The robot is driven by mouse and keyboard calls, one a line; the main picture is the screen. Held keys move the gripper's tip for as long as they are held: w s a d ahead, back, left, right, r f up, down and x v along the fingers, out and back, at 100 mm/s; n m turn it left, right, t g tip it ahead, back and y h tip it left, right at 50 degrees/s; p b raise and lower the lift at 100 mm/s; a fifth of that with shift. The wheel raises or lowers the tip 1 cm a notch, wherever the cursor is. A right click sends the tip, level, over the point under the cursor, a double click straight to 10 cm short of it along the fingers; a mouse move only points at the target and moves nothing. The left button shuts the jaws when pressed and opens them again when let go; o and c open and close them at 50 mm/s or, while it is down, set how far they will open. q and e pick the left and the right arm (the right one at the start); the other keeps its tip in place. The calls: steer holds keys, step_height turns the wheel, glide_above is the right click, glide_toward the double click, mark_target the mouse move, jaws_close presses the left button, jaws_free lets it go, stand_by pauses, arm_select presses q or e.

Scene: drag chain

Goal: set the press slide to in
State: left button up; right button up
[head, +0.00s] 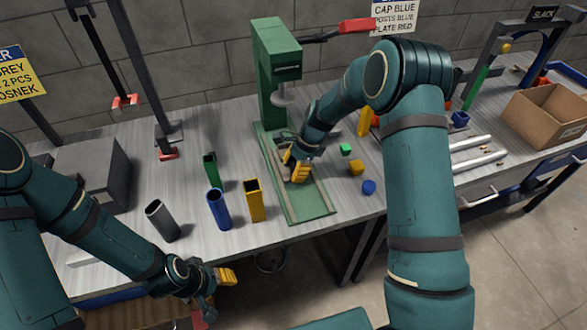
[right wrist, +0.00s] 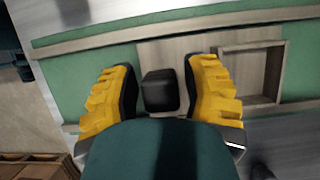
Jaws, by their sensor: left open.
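The green press (head: 278,62) stands at the back of the table, with its green base (head: 318,212) and two pale rails running towards the front. In the right wrist view, the grey-brown press slide (right wrist: 200,48) lies between the rails, with a square recess and a black knob (right wrist: 160,90). My right gripper (head: 296,172) is over the base; its yellow fingers (right wrist: 160,95) stand either side of the knob with narrow gaps. My arm hides most of the slide in the head view. My left gripper (head: 226,278) is open and empty at the table's front edge.
Green (head: 210,166), blue (head: 218,208), yellow (head: 254,200) and grey (head: 161,220) tubes stand left of the base. Small green (head: 346,149), yellow (head: 356,167) and blue (head: 369,187) pieces lie right of it. A cardboard box (head: 545,118) is at the far right.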

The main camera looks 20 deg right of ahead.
jaws_close()
steer(key=shift+w, duration=0.1)
steer(key=shift+w, duration=1.85)
steer(key=shift+o, duration=0.7)
jaws_free()
steer(key=shift+w+a, duration=0.1)
steer(key=shift+w, duration=0.05)
steer(key=shift+r, duration=0.1)
steer(key=v, duration=1.1)
steer(key=shift+r, duration=0.4)
